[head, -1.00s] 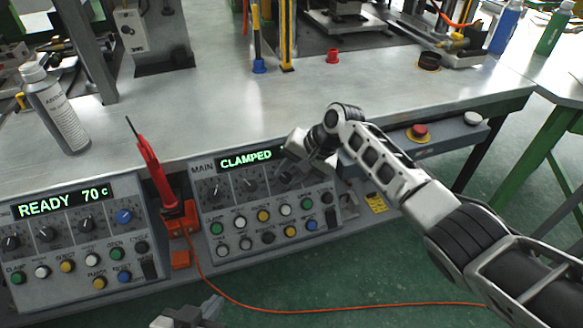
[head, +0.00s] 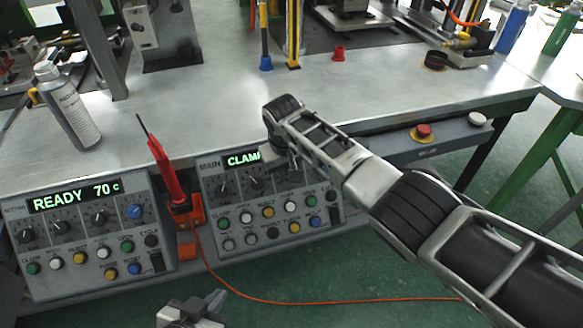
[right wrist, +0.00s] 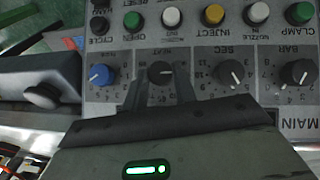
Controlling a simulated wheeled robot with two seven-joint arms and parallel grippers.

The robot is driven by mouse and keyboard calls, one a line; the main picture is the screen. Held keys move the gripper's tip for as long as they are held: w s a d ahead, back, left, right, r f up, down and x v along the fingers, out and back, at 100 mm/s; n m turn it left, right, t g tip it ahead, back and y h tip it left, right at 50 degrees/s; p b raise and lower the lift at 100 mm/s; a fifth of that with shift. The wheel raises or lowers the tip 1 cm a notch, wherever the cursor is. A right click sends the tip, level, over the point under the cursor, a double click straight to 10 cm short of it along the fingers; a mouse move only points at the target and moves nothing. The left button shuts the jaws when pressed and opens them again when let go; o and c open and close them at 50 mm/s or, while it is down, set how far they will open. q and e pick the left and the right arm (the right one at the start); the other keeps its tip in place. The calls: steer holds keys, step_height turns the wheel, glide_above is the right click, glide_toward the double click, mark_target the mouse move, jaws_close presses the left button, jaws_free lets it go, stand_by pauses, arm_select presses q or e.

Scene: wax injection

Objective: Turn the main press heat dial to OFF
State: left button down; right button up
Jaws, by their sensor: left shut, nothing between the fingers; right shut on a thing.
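The MAIN press panel (head: 209,190) stands at the bench's front edge, its green display (head: 240,160) partly covered by my right arm. In the right wrist view the panel appears upside down, and the black HEAT dial (right wrist: 160,71) sits between the SEC dial (right wrist: 230,74) and a blue dial (right wrist: 100,75). My right gripper (right wrist: 160,80) is shut on the HEAT dial, one finger on each side. Its exact pointer setting is hard to read. In the head view the arm hides the HEAT dial. My left gripper (head: 198,308) is shut and empty at the bottom, apart from the panels.
A second panel (head: 85,225) reading READY 70 c stands to the left. A red-handled tool (head: 165,170) stands in an orange holder (head: 188,215) between the panels, with an orange cable below. A spray can (head: 68,108) and red button (head: 424,131) are nearby. The bench middle is clear.

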steer(key=n+h, duration=0.1)
steer(key=n+t+h, duration=0.1)
steer(key=n+h, duration=0.1)
steer(key=n, duration=0.1)
steer(key=shift+s+a+f+t, duration=0.15)
steer(key=shift+s+a+t, duration=0.1)
steer(key=shift+t, duration=0.15)
stand_by(0.4)
steer(key=o, duration=1)
steer(key=shift+c, duration=0.2)
